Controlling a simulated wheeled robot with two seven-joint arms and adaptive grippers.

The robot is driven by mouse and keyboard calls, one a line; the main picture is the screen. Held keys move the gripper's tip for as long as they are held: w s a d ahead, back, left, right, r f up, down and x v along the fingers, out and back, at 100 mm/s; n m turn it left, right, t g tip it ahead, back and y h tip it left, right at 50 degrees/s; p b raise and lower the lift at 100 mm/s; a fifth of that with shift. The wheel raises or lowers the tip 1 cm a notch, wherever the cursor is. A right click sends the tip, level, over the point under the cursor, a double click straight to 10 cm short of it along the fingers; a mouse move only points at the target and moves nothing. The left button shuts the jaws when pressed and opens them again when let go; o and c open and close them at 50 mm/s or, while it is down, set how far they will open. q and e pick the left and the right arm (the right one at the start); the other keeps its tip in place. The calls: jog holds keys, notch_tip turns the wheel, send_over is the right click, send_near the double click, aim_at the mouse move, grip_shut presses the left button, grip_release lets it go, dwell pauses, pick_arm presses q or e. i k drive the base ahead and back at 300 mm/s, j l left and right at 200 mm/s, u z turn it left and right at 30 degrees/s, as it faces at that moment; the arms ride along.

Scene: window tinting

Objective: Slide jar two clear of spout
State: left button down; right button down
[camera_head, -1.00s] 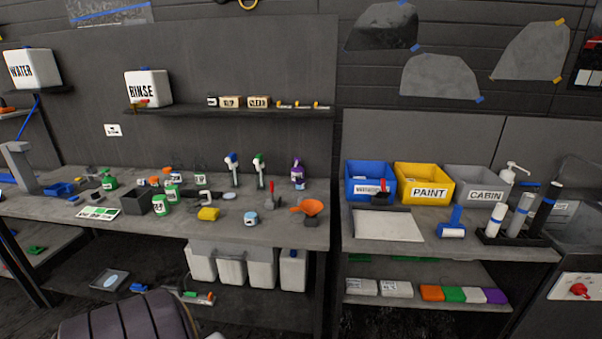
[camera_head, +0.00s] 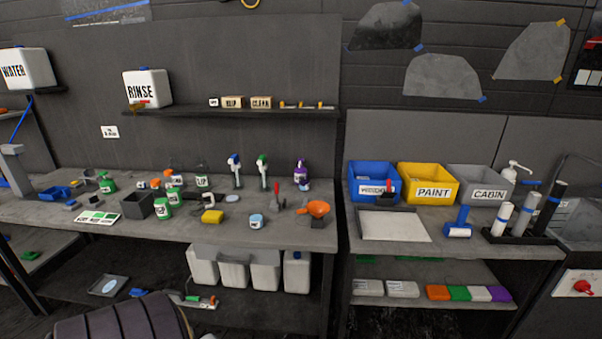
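Several small jars with green labels stand on the left workbench (camera_head: 310,232). One jar (camera_head: 163,207) is in front, beside a dark open box; another jar (camera_head: 174,193) is just behind it, and a third jar (camera_head: 202,175) stands farther back. Their labels are too small to tell which is jar two. The RINSE tank (camera_head: 147,88) on the shelf above has a small orange-brown tap (camera_head: 137,107). Neither gripper is in view.
Spray bottles (camera_head: 236,170) stand behind. Bare bench shows along the front edge. The right bench holds blue, yellow (camera_head: 430,185) and grey bins.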

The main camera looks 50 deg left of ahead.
aim_at(304, 179)
jog(key=k+j, duration=0.15)
jog(key=j, duration=0.2)
jog(key=k+j, duration=0.1)
jog(key=j, duration=0.25)
jog(key=k+j, duration=0.15)
jog(key=j, duration=0.2)
jog(key=k+j, duration=0.1)
jog(key=j, duration=0.25)
jog(key=k+j, duration=0.15)
jog(key=j, duration=0.15)
jog(key=k+j, duration=0.15)
jog(key=j, duration=0.2)
